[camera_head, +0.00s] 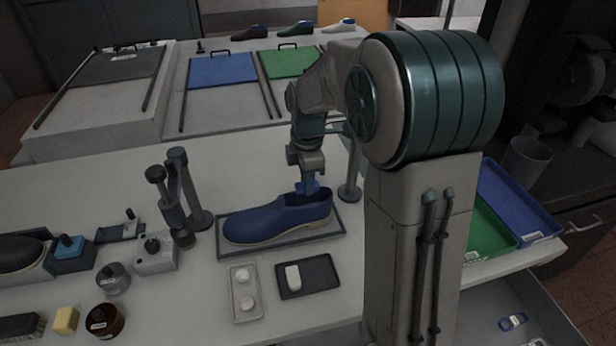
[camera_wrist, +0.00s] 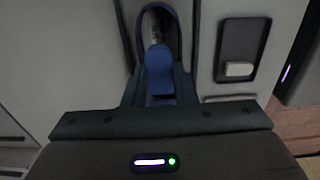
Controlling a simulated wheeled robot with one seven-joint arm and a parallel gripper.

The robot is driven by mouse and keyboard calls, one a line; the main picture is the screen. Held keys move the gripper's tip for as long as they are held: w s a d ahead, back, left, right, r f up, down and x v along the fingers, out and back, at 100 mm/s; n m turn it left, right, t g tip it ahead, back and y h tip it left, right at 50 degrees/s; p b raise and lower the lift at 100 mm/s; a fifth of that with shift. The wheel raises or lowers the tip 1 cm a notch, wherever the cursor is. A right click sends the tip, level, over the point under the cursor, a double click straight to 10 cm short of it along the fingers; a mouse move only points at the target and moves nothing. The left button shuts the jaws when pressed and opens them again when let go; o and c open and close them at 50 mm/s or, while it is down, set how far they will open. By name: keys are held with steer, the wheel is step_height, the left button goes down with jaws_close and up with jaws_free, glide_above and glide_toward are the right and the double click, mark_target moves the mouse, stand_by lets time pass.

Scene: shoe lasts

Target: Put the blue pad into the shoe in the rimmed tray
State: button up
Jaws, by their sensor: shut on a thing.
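The blue shoe (camera_head: 275,219) lies in the rimmed tray (camera_head: 225,246), its toe to the left and its opening to the right. The blue pad (camera_head: 308,187) is in my gripper (camera_head: 309,190), which points down over the opening at the shoe's heel end. In the wrist view the blue pad (camera_wrist: 159,68) stands out ahead of my gripper (camera_wrist: 160,95), in line with the dark shoe opening (camera_wrist: 152,20). My gripper is shut on the pad. Whether the pad's lower end is inside the shoe or just above it is hard to tell.
A post (camera_head: 350,170) stands close right of the shoe; a clamp stand (camera_head: 187,190) stands left. Several jars and tools fill the left side.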

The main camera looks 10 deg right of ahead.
stand_by(0.3)
steer(key=o, duration=1)
steer(key=shift+r, duration=0.1)
steer(key=shift+r+p, duration=3.15)
steer(key=shift+r, duration=0.85)
steer(key=s+r+m+t, duration=0.1)
steer(key=s+m, duration=0.5)
steer(key=s, duration=0.1)
steer(key=s+r+m+t, duration=0.1)
steer(key=s+m, duration=0.5)
steer(key=s, duration=0.1)
steer(key=s+r+m+t, duration=0.1)
steer(key=s+r+m, duration=0.1)
steer(key=s+m, duration=0.4)
steer(key=shift+s+d+t, duration=0.15)
steer(key=shift+s+t, duration=0.15)
steer(key=shift+s, duration=0.3)
